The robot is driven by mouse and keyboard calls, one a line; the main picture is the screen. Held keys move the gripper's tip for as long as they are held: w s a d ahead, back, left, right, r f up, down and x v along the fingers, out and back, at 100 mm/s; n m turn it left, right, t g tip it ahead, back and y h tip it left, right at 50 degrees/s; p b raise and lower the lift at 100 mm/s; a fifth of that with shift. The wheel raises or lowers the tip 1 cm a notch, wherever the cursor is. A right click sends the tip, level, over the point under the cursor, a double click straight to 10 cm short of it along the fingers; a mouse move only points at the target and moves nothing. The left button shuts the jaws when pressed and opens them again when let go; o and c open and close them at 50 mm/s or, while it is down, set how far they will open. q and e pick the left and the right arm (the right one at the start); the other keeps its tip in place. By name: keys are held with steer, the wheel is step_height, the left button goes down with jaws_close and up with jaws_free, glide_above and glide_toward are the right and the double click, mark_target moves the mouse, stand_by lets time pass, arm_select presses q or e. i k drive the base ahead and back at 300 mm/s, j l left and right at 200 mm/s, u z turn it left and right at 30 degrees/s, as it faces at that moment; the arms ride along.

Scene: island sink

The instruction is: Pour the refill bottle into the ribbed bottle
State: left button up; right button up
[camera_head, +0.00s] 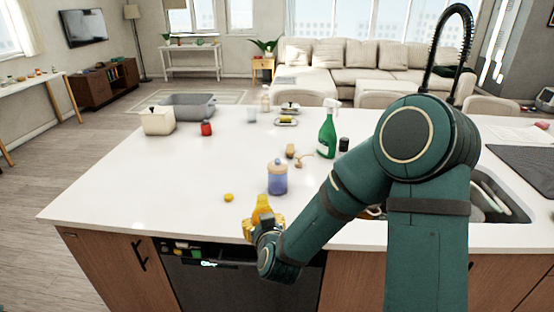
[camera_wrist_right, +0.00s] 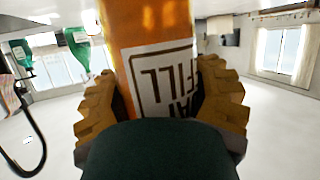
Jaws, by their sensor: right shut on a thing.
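My right gripper (camera_head: 263,228) is shut on the orange refill bottle (camera_head: 262,206) near the counter's front edge. In the right wrist view the refill bottle (camera_wrist_right: 150,35) stands between the brown fingers of my right gripper (camera_wrist_right: 160,100). Its white label with dark letters faces the camera, and its ends are out of that view. I cannot tell for certain which thing is the ribbed bottle; a small pale bottle (camera_head: 265,102) stands at the far side of the counter, too small to show ribs. My left gripper is not in view.
A blue jar with a tan lid (camera_head: 277,180) stands just behind the refill bottle. A yellow lemon-like item (camera_head: 228,197) lies left of it. A green spray bottle (camera_head: 327,136) stands farther back. The sink (camera_head: 510,205) is at right.

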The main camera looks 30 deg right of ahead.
mark_target(277, 169)
steer(key=i+l, duration=0.2)
steer(key=i, duration=0.25)
steer(key=i+l, duration=0.2)
steer(key=i, duration=0.25)
